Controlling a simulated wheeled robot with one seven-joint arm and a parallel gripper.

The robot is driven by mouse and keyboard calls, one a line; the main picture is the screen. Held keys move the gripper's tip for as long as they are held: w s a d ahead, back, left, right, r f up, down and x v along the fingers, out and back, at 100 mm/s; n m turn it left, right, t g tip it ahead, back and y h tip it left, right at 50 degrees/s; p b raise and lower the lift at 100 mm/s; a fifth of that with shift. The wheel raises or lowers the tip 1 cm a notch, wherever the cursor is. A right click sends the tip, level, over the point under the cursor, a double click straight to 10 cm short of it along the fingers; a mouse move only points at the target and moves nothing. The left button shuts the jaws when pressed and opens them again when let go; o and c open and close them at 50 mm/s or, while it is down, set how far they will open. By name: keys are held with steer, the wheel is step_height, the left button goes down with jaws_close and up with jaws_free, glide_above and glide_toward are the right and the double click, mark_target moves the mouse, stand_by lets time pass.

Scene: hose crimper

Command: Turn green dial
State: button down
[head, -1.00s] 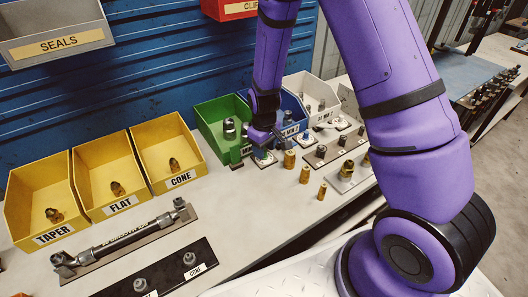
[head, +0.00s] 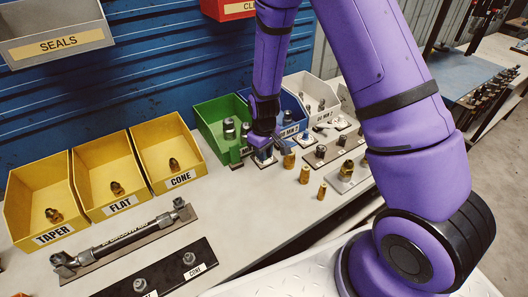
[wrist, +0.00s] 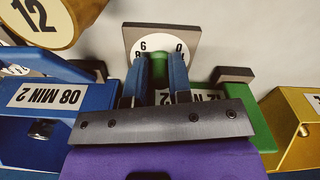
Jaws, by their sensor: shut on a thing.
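The dial's square pale plate (wrist: 185,42), with figures around its face, lies in front of the green bin (head: 213,118). In the head view the plate (head: 264,162) shows just under my gripper (head: 267,153). In the wrist view my gripper (wrist: 160,62) points at the plate's middle, its two blue fingers close together. It is shut on the dial's knob, which the fingers mostly hide. The pointer and the setting cannot be read. The green bin also shows in the wrist view (wrist: 262,130), behind the gripper's dark bar.
A blue bin (wrist: 62,122) and a yellow bin (wrist: 295,120) flank the green one in the wrist view. A brass cylinder (wrist: 45,20) marked 12 is close by at upper left. Several brass fittings (head: 304,174) stand on the bench right of the plate.

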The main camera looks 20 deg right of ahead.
steer(key=shift+m, duration=2.7)
steer(key=c, duration=1)
jaws_free()
steer(key=shift+c, duration=0.2)
step_height(320, 180, up, 11)
